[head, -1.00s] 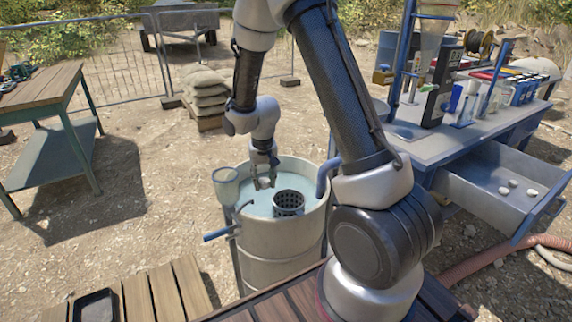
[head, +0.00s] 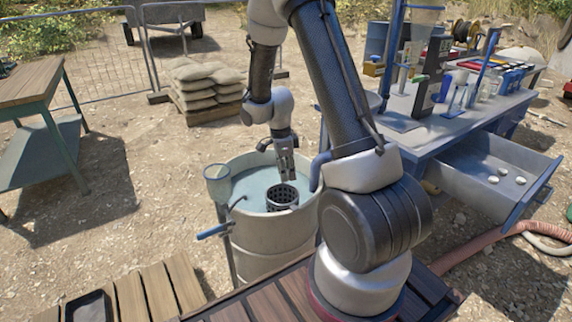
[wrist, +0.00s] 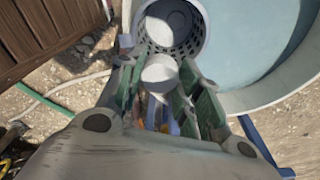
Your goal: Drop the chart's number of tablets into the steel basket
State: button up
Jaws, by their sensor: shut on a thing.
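My gripper (head: 286,168) is over the steel basket (head: 281,198), a dark perforated cylinder in the water of the round tank (head: 262,240). In the wrist view my gripper (wrist: 165,78) is shut on a white round tablet (wrist: 160,68), just beside the basket's rim (wrist: 197,42) in the picture. A pale round shape (wrist: 167,22) shows inside the basket; I cannot tell whether it is a tablet or the basket's floor. Three white tablets (head: 505,171) lie in the open drawer (head: 470,178). The chart's number cannot be read.
A blue bench (head: 440,125) with bottles and a dark upright board (head: 432,88) stands at the right. A clear cup (head: 217,182) and a blue-handled valve (head: 214,231) are at the tank's left side.

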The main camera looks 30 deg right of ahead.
jog(key=shift+f, duration=1.4)
jog(key=o, duration=1)
jog(key=shift+o, duration=0.2)
jog(key=shift+r, duration=0.1)
notch_tip(320, 180, up, 12)
jog(key=a, duration=0.1)
jog(key=shift+w+a, duration=0.2)
jog(key=shift+w, duration=0.05)
